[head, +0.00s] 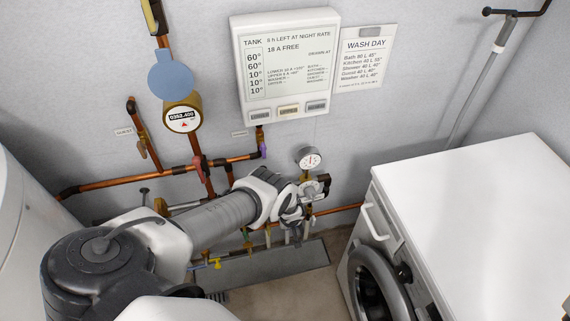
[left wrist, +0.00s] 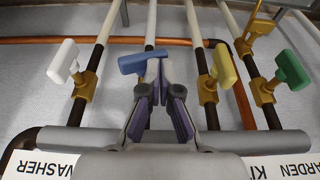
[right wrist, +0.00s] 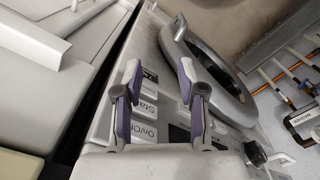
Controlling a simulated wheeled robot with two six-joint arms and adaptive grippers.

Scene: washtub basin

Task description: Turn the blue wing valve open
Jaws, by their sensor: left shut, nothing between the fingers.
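The blue wing valve (left wrist: 142,62) is in the left wrist view, on a pipe between a white-handled and a cream-handled valve. Its wing lies roughly crosswise to its pipe, slightly tilted. My left gripper (left wrist: 154,72) is shut and empty, its tips at the wing's lower edge; I cannot tell whether they touch it. The fingers hide the valve's body. In the head view my left gripper (head: 297,213) is by the pipes under the gauge, and I cannot make out the blue valve there. My right gripper (left wrist: 0,0) is not in that view; in the right wrist view my right gripper (right wrist: 158,75) is open and empty.
Beside the blue wing are the white valve (left wrist: 64,62), cream valve (left wrist: 222,64) and green valve (left wrist: 291,68). A copper pipe (left wrist: 185,41) crosses behind them. The washing machine (head: 460,190) stands at the right, with its controls under my right gripper. A pressure gauge (head: 309,158) is on the wall.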

